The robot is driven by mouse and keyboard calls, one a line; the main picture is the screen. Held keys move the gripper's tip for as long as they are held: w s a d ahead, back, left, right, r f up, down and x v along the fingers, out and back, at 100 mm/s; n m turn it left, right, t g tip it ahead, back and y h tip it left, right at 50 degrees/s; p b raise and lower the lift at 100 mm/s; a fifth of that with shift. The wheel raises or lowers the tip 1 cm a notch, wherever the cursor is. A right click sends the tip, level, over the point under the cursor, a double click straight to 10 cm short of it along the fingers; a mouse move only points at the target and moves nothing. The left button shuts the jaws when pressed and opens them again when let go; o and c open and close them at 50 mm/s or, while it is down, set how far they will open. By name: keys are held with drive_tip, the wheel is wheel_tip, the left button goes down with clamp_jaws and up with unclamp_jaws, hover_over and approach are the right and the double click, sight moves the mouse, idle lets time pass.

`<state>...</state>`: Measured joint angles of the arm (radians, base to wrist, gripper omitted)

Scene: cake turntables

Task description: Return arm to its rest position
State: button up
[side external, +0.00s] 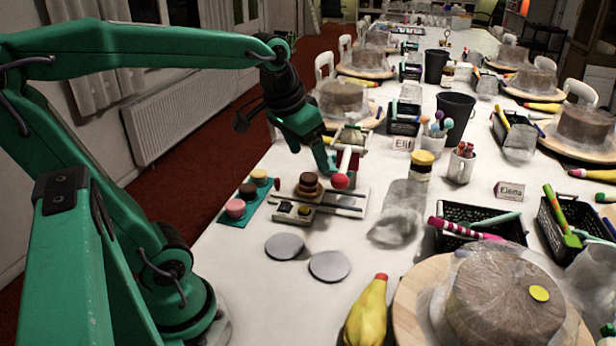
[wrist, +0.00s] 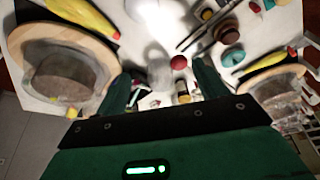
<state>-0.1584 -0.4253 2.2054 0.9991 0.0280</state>
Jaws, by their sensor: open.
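My green arm reaches in from the left over the long white table (side external: 240,295). My gripper (side external: 328,165) hangs above the table near a small turntable stand, with its fingers apart. In the wrist view my gripper (wrist: 162,78) shows two green fingers spread, with nothing held between them. A red ball (side external: 340,181) is just below the fingertips in the side view; it also shows between the fingers in the wrist view (wrist: 178,62), farther off. Whether it touches a finger cannot be told.
Two grey discs (side external: 329,266) lie in front. Wrapped cakes, black baskets (side external: 470,225) and cups crowd the right. The front left table is clear.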

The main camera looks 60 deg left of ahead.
drive_tip(key=s+d+f+m+t, duration=0.1)
drive_tip(key=s+d+f, duration=0.2)
drive_tip(key=s, duration=0.3)
drive_tip(key=shift+s+d+f+h, duration=0.15)
drive_tip(key=shift+s+d+h, duration=0.2)
drive_tip(key=shift+d, duration=0.5)
